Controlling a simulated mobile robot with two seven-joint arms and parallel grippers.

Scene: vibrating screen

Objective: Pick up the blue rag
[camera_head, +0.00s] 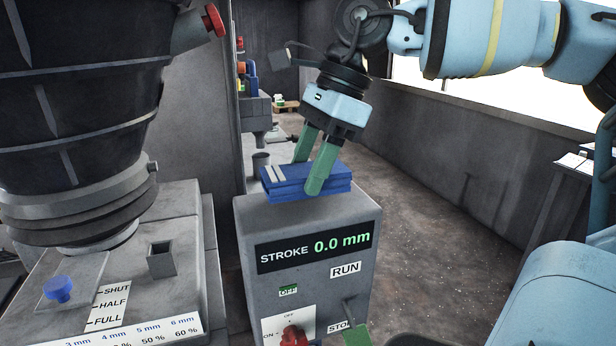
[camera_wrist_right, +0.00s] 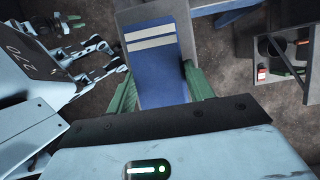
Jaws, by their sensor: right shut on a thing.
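The blue rag (camera_head: 293,181) is a folded stack with two pale stripes near one end. It lies on top of the grey control box (camera_head: 305,230) in the head view. My right gripper (camera_head: 307,175) comes down from above with its green fingers on either side of the rag, shut on it. The right wrist view shows the blue rag (camera_wrist_right: 160,75) between the green fingers (camera_wrist_right: 160,90), its striped end away from the gripper. Whether the rag still touches the box top is hard to tell.
The box front has a STROKE display (camera_head: 318,243) reading 0.0 mm and a red knob (camera_head: 294,336). The large dark screen machine (camera_head: 80,100) stands at the left, with a blue knob (camera_head: 58,289) on its grey base. Open floor (camera_head: 430,215) lies to the right.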

